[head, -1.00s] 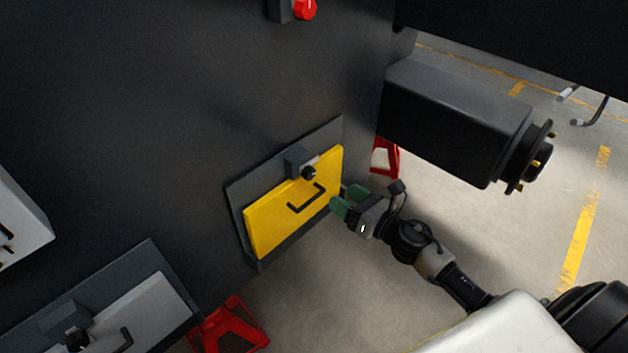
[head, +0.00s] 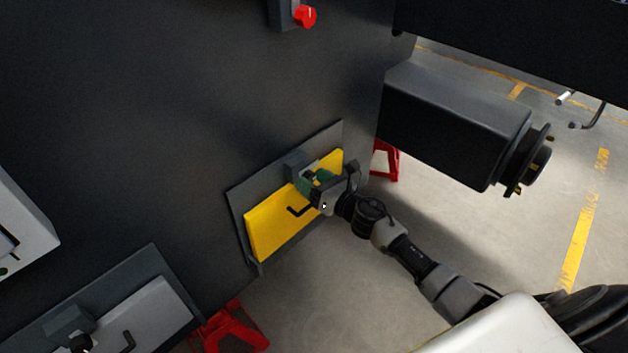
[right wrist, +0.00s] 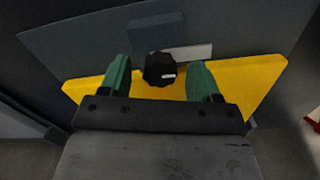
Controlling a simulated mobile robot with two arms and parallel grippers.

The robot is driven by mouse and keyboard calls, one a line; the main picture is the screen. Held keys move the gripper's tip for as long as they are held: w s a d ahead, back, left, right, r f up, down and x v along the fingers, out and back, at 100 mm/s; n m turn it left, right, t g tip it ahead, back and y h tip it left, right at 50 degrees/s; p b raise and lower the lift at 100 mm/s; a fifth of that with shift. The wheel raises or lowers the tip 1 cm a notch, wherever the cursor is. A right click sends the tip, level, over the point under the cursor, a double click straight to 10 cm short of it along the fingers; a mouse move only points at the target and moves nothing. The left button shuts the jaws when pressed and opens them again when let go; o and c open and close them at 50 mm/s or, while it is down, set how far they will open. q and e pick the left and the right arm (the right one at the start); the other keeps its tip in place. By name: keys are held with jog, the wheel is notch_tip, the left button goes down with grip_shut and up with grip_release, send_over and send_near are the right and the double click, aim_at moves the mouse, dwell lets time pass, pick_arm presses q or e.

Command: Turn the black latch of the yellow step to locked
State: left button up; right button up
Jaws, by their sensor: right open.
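The yellow step (head: 267,224) is folded up flat against its dark backing plate on the chassis wall, with a black handle (head: 298,211) on its face. Its black latch (right wrist: 159,68) is a faceted knob with a small white mark, at the step's top edge in the right wrist view. In the head view my gripper hides most of the knob. My right gripper (head: 312,180) is at the latch. In the right wrist view its green fingers (right wrist: 161,80) are open, one on each side of the knob, with gaps between. My left gripper is not in view.
A red knob (head: 306,16) is higher on the wall. A grey step panel (head: 145,318) with its own black handle is at lower left. A dark axle housing (head: 455,120) juts out at right. Red stands (head: 232,328) are on the floor.

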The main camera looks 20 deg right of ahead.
jog(key=c, duration=0.9)
jog(key=shift+c, duration=0.2)
jog(key=shift+m, duration=0.3)
jog(key=m+p, duration=0.1)
jog(key=m, duration=0.3)
jog(key=m+p, duration=0.1)
jog(key=m, duration=0.4)
jog(key=shift+r, duration=0.1)
jog(key=m+p, duration=0.2)
jog(key=m, duration=0.3)
jog(key=shift+m+p, duration=0.55)
jog(key=shift+m, duration=1.15)
